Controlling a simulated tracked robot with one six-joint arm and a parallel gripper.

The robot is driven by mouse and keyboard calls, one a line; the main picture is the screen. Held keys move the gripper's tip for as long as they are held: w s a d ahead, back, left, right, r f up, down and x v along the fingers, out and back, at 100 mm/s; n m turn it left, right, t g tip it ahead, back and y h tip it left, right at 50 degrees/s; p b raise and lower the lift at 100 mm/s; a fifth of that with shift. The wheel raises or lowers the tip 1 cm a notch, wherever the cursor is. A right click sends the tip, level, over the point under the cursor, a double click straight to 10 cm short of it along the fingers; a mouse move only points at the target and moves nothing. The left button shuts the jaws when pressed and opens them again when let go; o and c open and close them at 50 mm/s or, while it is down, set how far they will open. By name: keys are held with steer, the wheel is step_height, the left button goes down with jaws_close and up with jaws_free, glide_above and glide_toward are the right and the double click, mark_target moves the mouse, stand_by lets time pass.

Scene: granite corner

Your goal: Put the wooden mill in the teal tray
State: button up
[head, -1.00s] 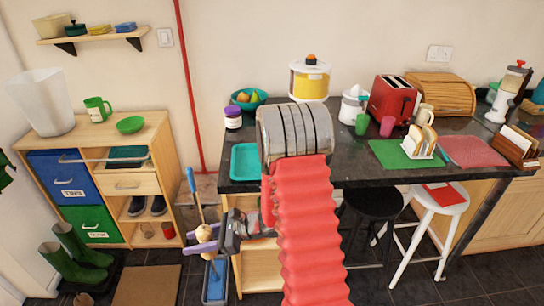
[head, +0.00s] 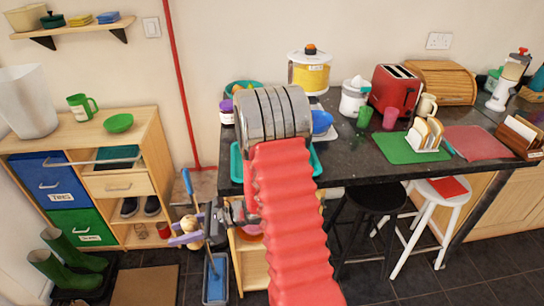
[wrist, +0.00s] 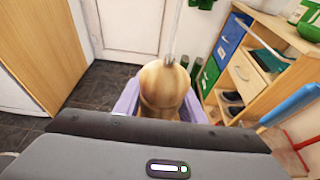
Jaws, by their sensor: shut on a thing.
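The wooden mill (head: 190,222) is held between the purple fingers of my gripper (head: 187,231). In the wrist view the mill (wrist: 163,82) shows its round wooden head and small metal tip, between the purple fingers (wrist: 160,106). My gripper is shut on it, left of the dark counter's left end and lower than its top, in front of the cabinet. The teal tray (head: 236,162) lies on the counter's left part. My arm hides most of it; only its left and right edges show.
The dark counter (head: 365,163) also bears a purple-lidded jar (head: 227,112), a blue object (head: 321,121) and a red toaster (head: 392,90). A wooden shelf unit (head: 158,150) is at left.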

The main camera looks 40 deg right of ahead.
steer(key=shift+d, duration=0.3)
